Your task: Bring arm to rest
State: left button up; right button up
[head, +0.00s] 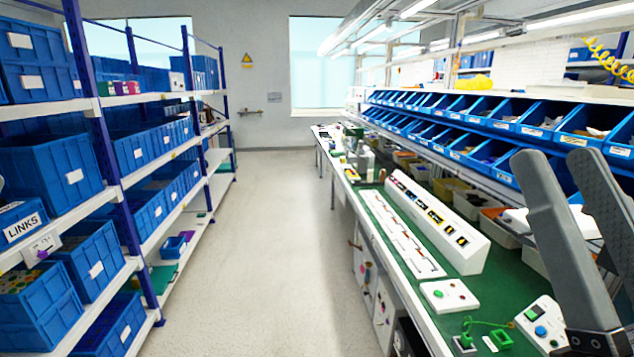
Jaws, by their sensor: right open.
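My right gripper (556,160) is at the right edge of the head view, in front of the workbench (470,262) and its blue bins. Its two grey fingers point up and stand apart, with nothing between them. A long white sloped panel (478,248) with a row of dark, coloured-marked elements lies on the green bench top, left of the gripper. I cannot tell which element is the rotary switch. A white control box (551,312) with green and blue buttons sits near the base of the fingers. My left gripper is not clearly seen.
A small white box (448,296) with red and green buttons lies near the bench's front edge. Blue bins (540,115) line the back of the bench. Shelves with blue crates (50,175) stand on the left. The aisle floor (265,230) between is clear.

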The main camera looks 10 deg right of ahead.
pick_arm(q)
notch_tip(320, 180, up, 38)
jog(key=p, duration=3.4)
jog(key=shift+f, duration=0.2)
pick_arm(e)
notch_tip(320, 180, up, 38)
jog(key=shift+f+y, duration=0.2)
jog(key=shift+y, duration=0.1)
